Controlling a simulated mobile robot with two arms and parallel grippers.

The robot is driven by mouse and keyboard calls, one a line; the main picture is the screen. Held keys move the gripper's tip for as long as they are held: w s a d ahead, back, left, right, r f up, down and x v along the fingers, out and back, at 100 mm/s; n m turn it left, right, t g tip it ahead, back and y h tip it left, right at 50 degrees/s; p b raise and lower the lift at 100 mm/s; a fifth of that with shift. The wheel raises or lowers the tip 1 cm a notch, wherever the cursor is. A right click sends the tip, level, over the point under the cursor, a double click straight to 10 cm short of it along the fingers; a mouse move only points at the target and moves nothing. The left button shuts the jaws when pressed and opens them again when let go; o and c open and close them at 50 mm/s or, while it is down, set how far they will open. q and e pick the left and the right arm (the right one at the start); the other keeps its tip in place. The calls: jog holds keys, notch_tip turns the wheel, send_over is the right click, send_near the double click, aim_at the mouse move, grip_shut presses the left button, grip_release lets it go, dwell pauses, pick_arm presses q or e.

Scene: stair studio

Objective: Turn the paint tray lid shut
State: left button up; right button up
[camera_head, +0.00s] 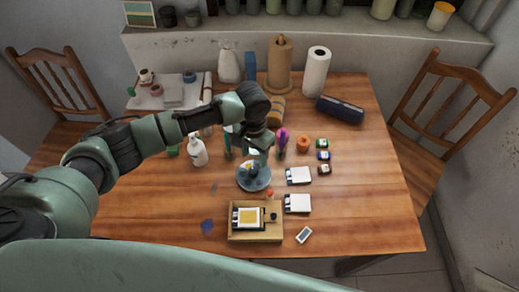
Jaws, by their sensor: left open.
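Which object is the paint tray is hard to tell at this size. A shallow wooden tray (270,236) near the table's front edge holds a dark-framed piece with a yellow panel (250,217) and a small dark knob-like part. I cannot make out a hinged lid or its angle. My left arm reaches in from the left, and my left gripper (258,154) points down, open, over the middle of the table. It is behind the wooden tray, close above a blue-grey round dish (254,186), apart from the tray. My right gripper is not in view.
White flat boxes (299,176) and a small card-like piece (304,235) lie right of the tray. A white bottle (198,152), small jars (323,155), paper rolls (316,71) and a dark blue case (340,109) stand farther back. The table's right side is clear.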

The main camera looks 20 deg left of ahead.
aim_at(254, 169)
pick_arm(q)
jog(key=shift+w+a, duration=0.2)
jog(key=shift+w, duration=0.05)
jog(key=f, duration=0.1)
jog(key=s+f, duration=0.1)
jog(key=s+f+p, duration=0.1)
jog(key=f, duration=0.1)
jog(key=shift+w+d+f, duration=0.1)
jog(key=shift+w+f, duration=0.1)
jog(key=shift+f, duration=0.4)
jog(key=shift+w+f, duration=0.15)
jog(key=shift+f, duration=0.7)
jog(key=c, duration=0.9)
grip_shut()
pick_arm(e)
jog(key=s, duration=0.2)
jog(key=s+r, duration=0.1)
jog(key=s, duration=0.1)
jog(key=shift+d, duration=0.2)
